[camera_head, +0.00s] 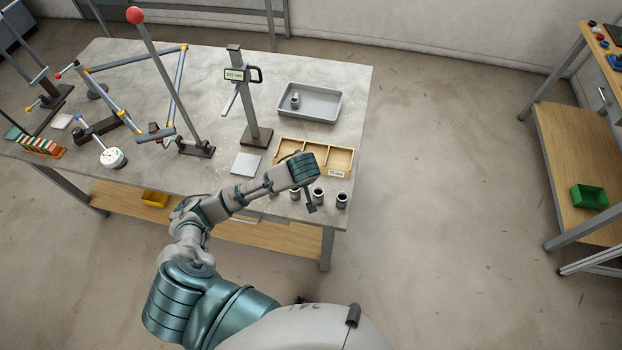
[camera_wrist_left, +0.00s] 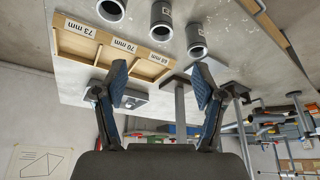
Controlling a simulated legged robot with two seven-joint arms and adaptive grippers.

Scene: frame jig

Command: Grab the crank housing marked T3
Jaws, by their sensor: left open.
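Several dark grey cylindrical crank housings stand near the front edge of the table. In the head view, one housing (camera_head: 318,196) and another housing (camera_head: 342,201) show right of my left gripper (camera_head: 309,205). In the left wrist view, three open-ended housings show at the top: a left one (camera_wrist_left: 111,9), a middle one (camera_wrist_left: 161,21) and a right one (camera_wrist_left: 196,40). Pale marks on them are too small to read, so I cannot tell which is T3. My left gripper (camera_wrist_left: 160,82) is open and empty, its fingers apart from the housings. My right gripper is out of view.
A wooden tray (camera_head: 329,162) with compartments labelled 73, 70 and 68 mm lies behind the housings. A grey bin (camera_head: 325,112) holds a small part (camera_head: 295,101). A height gauge (camera_head: 243,105) and a tube frame jig (camera_head: 128,62) stand farther left.

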